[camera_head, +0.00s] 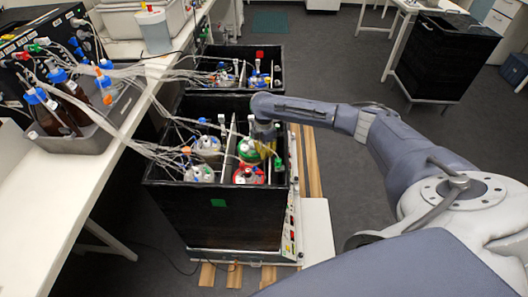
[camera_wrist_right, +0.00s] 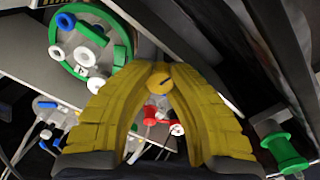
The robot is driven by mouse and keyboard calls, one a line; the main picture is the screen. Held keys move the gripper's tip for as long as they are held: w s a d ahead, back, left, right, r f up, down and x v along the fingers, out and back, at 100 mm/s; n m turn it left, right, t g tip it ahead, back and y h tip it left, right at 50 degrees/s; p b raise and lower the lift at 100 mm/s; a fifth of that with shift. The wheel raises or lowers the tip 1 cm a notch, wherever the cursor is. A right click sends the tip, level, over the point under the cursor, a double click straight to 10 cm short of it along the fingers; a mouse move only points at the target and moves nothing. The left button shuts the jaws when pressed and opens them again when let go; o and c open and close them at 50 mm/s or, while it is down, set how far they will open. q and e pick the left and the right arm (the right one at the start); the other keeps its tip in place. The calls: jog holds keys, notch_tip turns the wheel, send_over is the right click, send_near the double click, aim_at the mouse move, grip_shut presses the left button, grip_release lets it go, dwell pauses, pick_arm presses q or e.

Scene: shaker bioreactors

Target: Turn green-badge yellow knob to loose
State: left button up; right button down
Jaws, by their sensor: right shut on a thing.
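The yellow knob (camera_wrist_right: 160,77) shows as a small round face with a dark slot in the right wrist view. My right gripper (camera_wrist_right: 161,82), with ribbed yellow fingers, is shut on it, one fingertip on each side. In the head view my right gripper (camera_head: 266,146) reaches down into the near black shaker box, and the knob is hidden there. A green badge (camera_head: 218,203) is on the front wall of this black box (camera_head: 210,225). I cannot tell from the slot whether the knob is tight or loose. My left gripper is in neither view.
A green-rimmed vessel (camera_head: 247,157) and a red-rimmed vessel (camera_head: 249,176) stand close to my right gripper. A green fitting (camera_wrist_right: 285,152) is at the right in the wrist view. Tubes run from the white bench (camera_head: 60,185). A second box (camera_head: 225,104) stands behind.

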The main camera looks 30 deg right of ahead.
jog(key=shift+a+n, duration=0.35)
jog(key=shift+n, duration=0.15)
dwell(2.3)
jog(key=c, duration=1.4)
grip_release()
jog(key=o, duration=0.3)
jog(key=shift+d, duration=0.15)
jog(key=shift+d+r, duration=0.1)
notch_tip(320, 180, up, 12)
